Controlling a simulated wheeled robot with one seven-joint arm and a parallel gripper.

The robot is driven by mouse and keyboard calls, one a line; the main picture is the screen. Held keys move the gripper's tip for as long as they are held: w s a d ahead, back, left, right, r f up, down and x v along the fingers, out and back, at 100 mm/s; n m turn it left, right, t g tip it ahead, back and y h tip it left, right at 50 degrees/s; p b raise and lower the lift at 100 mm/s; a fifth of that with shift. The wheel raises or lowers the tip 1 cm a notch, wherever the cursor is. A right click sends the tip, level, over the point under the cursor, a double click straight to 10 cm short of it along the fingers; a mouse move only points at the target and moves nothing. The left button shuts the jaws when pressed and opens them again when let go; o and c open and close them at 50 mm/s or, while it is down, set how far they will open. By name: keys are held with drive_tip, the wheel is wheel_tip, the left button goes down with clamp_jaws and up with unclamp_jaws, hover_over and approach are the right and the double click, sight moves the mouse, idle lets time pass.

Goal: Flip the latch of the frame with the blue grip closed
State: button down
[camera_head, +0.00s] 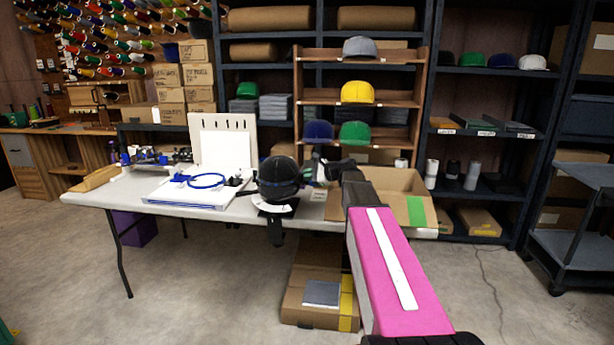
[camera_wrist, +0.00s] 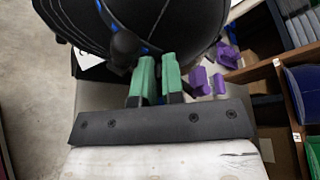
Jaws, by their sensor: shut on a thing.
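A black, dome-shaped cap or cap frame (camera_head: 277,178) stands on a dark mount at the front edge of the white table. In the wrist view the dark dome (camera_wrist: 180,30) fills the top, with thin blue edging and a round black knob (camera_wrist: 124,44) at its lower left. My gripper (camera_head: 318,168) reaches in from the right of the dome. Its green fingertips (camera_wrist: 157,78) lie against the dome's lower edge, close together around a dark part that they mostly hide. I cannot make out the latch or its position, nor clearly see a blue grip.
A blue hoop (camera_head: 206,181) lies on a white board left of the dome. An open cardboard box (camera_head: 400,185) stands right, behind my arm. Purple parts (camera_wrist: 203,80) show right of my fingers. Shelves with caps (camera_head: 357,92) stand behind. Boxes (camera_head: 320,300) lie on the floor in front.

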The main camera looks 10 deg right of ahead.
drive_tip(key=shift+w, duration=0.1)
drive_tip(key=c, duration=1.2)
unclamp_jaws()
